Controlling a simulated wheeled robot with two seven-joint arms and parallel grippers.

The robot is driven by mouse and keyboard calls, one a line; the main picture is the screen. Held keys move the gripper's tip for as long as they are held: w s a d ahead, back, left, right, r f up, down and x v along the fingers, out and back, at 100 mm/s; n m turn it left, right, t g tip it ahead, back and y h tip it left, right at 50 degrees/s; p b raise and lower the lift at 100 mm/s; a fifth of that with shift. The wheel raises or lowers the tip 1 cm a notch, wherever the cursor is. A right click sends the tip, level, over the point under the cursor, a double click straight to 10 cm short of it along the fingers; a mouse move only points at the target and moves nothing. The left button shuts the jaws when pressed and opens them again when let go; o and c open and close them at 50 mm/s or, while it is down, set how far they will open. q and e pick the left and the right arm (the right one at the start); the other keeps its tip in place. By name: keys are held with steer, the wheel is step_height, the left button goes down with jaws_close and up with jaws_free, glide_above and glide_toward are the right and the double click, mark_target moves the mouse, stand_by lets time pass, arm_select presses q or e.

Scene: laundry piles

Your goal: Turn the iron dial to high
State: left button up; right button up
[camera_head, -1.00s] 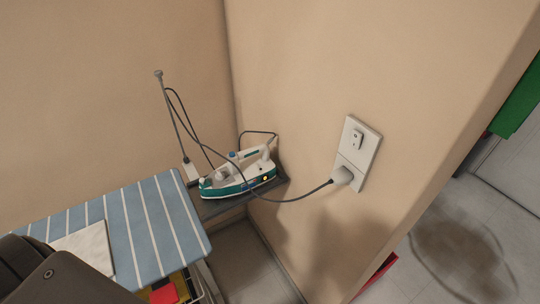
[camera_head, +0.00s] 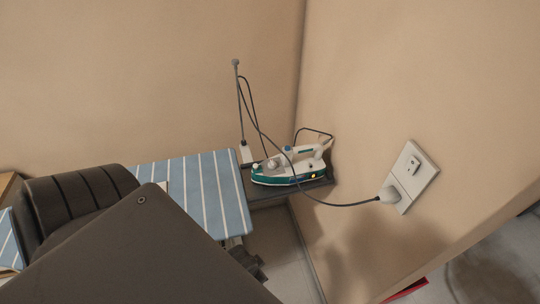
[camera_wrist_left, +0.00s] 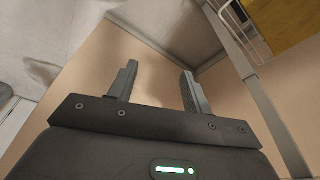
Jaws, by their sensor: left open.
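The iron (camera_head: 290,172), white with a teal base, sits on a dark ledge (camera_head: 290,193) in the wall corner. Small pale knobs show on its body and an orange light glows at its rear. The dial's setting is too small to read. My left arm covers the lower left of the head view. My left gripper shows in the left wrist view (camera_wrist_left: 159,68) with its fingers apart and nothing between them. It is away from the iron, lower and to its left in the head view. My right gripper is not in view.
A blue striped ironing board (camera_head: 205,190) stands left of the ledge. The iron's cord runs to a plug in a wall socket (camera_head: 410,176) on the right. A thin upright rod (camera_head: 239,100) with a looping cord stands behind the iron. Walls close in the corner.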

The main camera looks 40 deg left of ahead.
arm_select(q)
steer(key=w+r+t+p, duration=0.2)
steer(key=w+r, duration=0.1)
steer(key=r, duration=1.1)
steer(key=w+d+r+m+t+h, duration=0.1)
steer(key=w+r+m+t+h, duration=0.15)
steer(key=w+r, duration=0.45)
steer(key=w+d+r+m+t+h, duration=0.1)
steer(key=w+r+m+t, duration=0.2)
steer(key=w, duration=0.8)
steer(key=g+y, duration=0.1)
steer(key=g, duration=0.6)
glide_toward(272, 162)
steer(key=shift+n, duration=0.25)
steer(key=p+x, duration=0.1)
steer(key=x, duration=0.7)
steer(key=shift+w+f, duration=0.1)
steer(key=shift+f, duration=0.3)
steer(key=shift+t, duration=0.25)
steer(key=c, duration=1)
steer(key=shift+o, duration=0.2)
